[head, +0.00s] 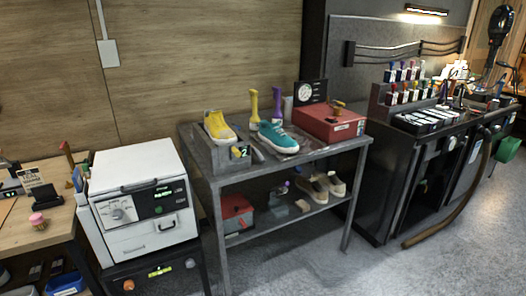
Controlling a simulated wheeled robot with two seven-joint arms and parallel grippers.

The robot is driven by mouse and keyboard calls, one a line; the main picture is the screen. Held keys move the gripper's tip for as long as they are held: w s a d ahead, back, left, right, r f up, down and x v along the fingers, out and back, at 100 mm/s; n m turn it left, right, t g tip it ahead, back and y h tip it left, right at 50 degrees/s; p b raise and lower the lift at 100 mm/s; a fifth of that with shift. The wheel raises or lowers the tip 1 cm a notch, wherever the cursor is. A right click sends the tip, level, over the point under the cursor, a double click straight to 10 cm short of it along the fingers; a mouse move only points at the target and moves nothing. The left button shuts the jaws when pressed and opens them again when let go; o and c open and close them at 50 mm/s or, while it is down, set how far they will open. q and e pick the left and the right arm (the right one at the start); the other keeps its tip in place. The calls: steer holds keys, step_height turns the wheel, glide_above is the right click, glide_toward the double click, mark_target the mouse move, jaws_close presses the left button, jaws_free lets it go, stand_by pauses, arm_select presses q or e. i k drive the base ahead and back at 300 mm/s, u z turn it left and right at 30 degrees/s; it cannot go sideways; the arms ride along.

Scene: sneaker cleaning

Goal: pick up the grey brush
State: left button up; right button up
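I cannot make out the grey brush for certain. A small dark grey item (257,154) lies on the grey metal table between the yellow sneaker (218,127) and the teal sneaker (278,138), but it is too small to identify. A yellow upright tool (254,106) and a purple upright tool (277,104) stand behind the teal sneaker. The metal table (205,170) is in the middle of the head view. Neither of my grippers is in view.
A red box (330,128) sits at the table's right end. Beige shoes (321,188) and a red-and-grey box (235,214) are on the lower shelf. A white machine (145,203) stands left, a dark workbench (390,180) right. The floor in front is open.

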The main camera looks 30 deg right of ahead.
mark_target(261, 159)
steer(key=z, duration=0.75)
steer(key=i, duration=1.7)
steer(key=u, duration=0.5)
